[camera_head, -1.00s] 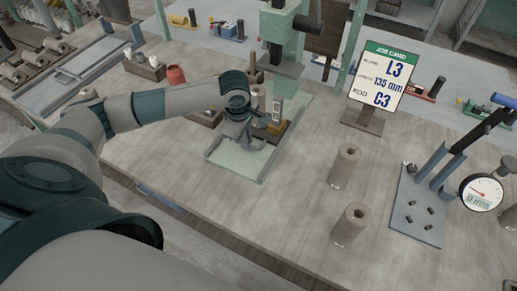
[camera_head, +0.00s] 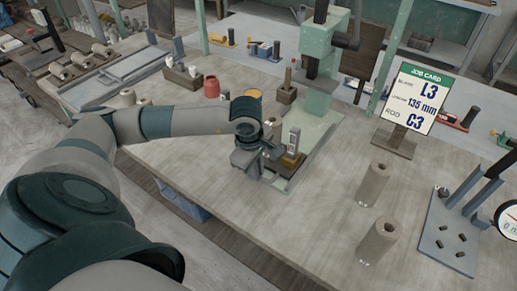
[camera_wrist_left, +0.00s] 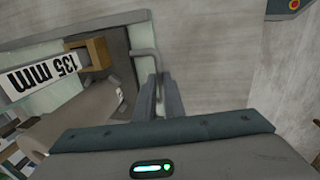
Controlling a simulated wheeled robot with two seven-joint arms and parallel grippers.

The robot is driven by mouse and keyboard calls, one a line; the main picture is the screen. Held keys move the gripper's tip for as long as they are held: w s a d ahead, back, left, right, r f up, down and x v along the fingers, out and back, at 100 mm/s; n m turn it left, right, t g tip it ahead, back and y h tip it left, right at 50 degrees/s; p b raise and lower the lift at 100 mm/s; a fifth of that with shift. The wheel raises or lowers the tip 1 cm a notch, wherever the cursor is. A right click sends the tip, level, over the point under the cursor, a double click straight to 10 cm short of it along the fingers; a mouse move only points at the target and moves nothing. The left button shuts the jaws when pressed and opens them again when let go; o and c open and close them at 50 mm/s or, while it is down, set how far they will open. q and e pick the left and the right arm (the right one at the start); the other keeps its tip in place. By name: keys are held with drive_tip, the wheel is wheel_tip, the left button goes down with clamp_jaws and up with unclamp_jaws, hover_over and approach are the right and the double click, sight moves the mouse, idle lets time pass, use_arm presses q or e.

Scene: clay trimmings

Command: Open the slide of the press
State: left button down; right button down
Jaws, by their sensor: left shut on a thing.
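The green press (camera_head: 320,75) stands at the table's back middle, its pale green bed (camera_head: 322,128) reaching forward. In the left wrist view the label reads 135 mm (camera_wrist_left: 42,72), and a bent grey handle (camera_wrist_left: 148,55) sticks out from the plate. My left gripper (camera_head: 264,167) is at the slide's front left. In the wrist view its fingers (camera_wrist_left: 160,98) are shut on the handle; the grip is partly hidden in the head view.
A job card (camera_head: 415,95) reading L3, 135 mm, C3 stands right of the press. Two clay cylinders (camera_head: 374,185) (camera_head: 377,240) stand in front of it. A gauge stand (camera_head: 448,235) is at the right. A red jar (camera_head: 211,88) is behind my left arm.

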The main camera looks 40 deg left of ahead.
use_arm(q)
drive_tip(key=c, duration=1.8)
unclamp_jaws()
drive_tip(key=shift+c, duration=0.2)
use_arm(e)
drive_tip(key=shift+s+d, duration=0.25)
drive_tip(key=shift+s, duration=0.05)
use_arm(q)
drive_tip(key=shift+r, duration=0.2)
use_arm(e)
drive_tip(key=shift+a, duration=0.2)
